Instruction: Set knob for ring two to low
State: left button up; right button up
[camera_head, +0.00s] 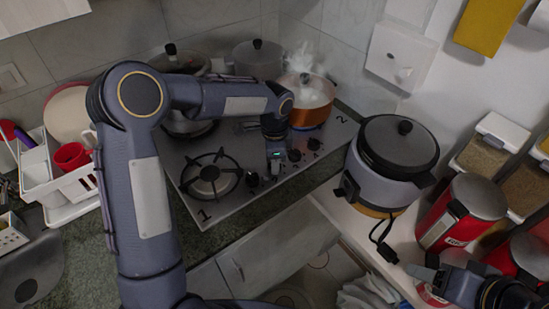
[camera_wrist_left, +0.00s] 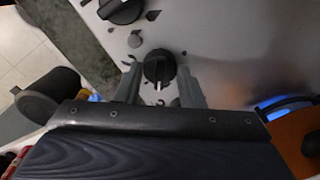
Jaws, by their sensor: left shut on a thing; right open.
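The hob (camera_head: 228,140) is a steel plate with black knobs along its front edge. The ring marked 2 (camera_head: 341,119) is at its right, under an orange steaming pot (camera_head: 308,96). My left gripper (camera_head: 276,157) reaches down over the row of knobs. In the left wrist view, a black knob (camera_wrist_left: 159,66) with a white mark sits between its two fingers (camera_wrist_left: 160,90), which are shut on it. The mark points down in that view. Another knob (camera_wrist_left: 120,9) shows at the top. My right gripper (camera_head: 428,275) is open at the lower right, partly out of frame.
A bare burner (camera_head: 210,174) marked 1 is at the hob's front left. Lidded pots (camera_head: 258,60) stand at the back. A rice cooker (camera_head: 395,155) stands right of the hob, with red canisters (camera_head: 460,212) beyond it. A white dish rack (camera_head: 75,185) is at left.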

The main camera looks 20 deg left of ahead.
pick_arm(q)
jog(key=m+p, duration=0.1)
jog(key=m, duration=0.4)
jog(key=shift+m, duration=0.4)
dwell(0.3)
jog(key=o, duration=1)
notch_tip(320, 180, up, 7)
jog(key=shift+f+b, duration=0.1)
jog(key=shift+b, duration=0.3)
jog(key=shift+r, duration=0.5)
